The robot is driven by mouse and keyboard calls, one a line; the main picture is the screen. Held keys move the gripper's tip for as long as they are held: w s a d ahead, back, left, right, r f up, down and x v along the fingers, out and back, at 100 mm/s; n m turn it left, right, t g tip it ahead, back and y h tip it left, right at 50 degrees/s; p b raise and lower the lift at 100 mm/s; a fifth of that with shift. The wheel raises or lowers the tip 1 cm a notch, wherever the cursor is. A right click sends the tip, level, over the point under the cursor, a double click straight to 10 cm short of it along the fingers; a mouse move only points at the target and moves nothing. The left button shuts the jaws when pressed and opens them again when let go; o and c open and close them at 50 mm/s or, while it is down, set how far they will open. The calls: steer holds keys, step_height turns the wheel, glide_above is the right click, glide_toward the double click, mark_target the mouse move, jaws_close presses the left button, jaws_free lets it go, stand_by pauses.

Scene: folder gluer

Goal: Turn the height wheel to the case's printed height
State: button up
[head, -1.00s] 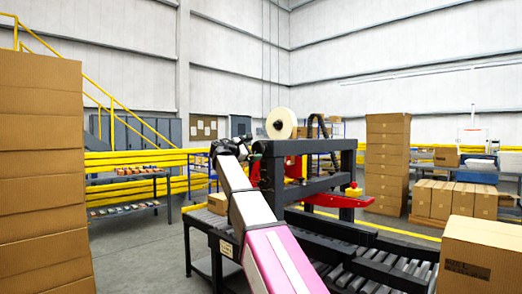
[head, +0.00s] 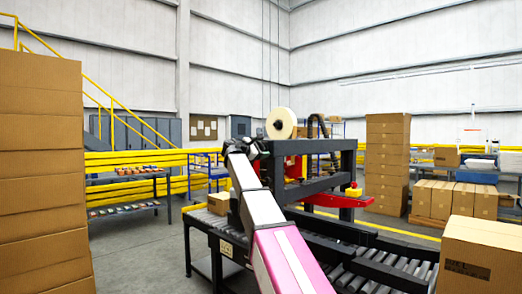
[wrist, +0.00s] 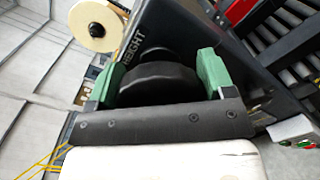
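The height wheel (wrist: 158,84) is a dark round wheel on the machine's dark frame, beside a printed "HEIGHT" label (wrist: 134,44) in the wrist view. My gripper (wrist: 162,66) has its green fingers spread, one on each side of the wheel. I cannot make out clear contact with the rim. A smaller dark round part shows behind the wheel. In the head view my gripper (head: 262,149) is at the left end of the machine's upper beam, and the wheel is hidden there. The case (head: 481,258) stands at the front right with dark print too small to read.
A dark folder gluer frame (head: 348,160) with red parts and a tape roll (head: 281,123) stands around my gripper. A roller conveyor (head: 405,265) runs below. A small box (head: 218,203) sits on the conveyor's far left part. Tall carton stacks stand left and back right.

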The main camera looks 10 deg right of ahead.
steer(key=shift+m, duration=0.4)
steer(key=m, duration=0.3)
steer(key=shift+f+m, duration=0.1)
steer(key=shift+m, duration=0.2)
steer(key=m, duration=0.4)
steer(key=shift+s+f, duration=0.1)
steer(key=shift+f, duration=0.05)
steer(key=m, duration=0.4)
steer(key=shift+f+m+y, duration=0.1)
steer(key=shift+m+y, duration=0.2)
steer(key=shift+f+m, duration=0.1)
steer(key=shift+m, duration=1.8)
steer(key=o, duration=0.9)
steer(key=shift+a, duration=0.1)
